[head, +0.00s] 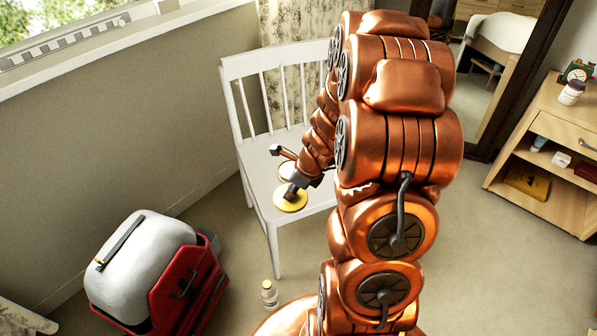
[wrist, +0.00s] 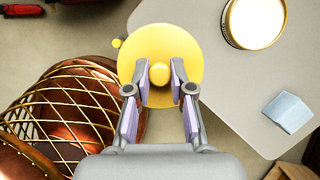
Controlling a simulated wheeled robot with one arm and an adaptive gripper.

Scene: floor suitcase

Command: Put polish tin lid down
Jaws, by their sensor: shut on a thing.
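The polish tin lid (wrist: 160,28) is a round yellow disc with a small knob in the middle. In the wrist view my gripper (wrist: 160,72) is shut on this knob, one finger on each side. In the head view the lid (head: 290,204) hangs from my gripper (head: 292,189) at the left front edge of the white chair's seat. In the wrist view it overlaps the seat edge, partly over the floor. Whether it touches the seat is unclear. The open polish tin (wrist: 256,22), gold-rimmed with pale contents, stands on the seat, apart from the lid. My arm hides part of the chair.
The white chair (head: 262,165) has a slatted back. A light blue block (wrist: 288,112) lies on its seat. A red suitcase (head: 182,285) with a white top stands at the lower left, a small bottle (head: 269,294) on the floor. A wooden shelf unit (head: 548,140) stands right.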

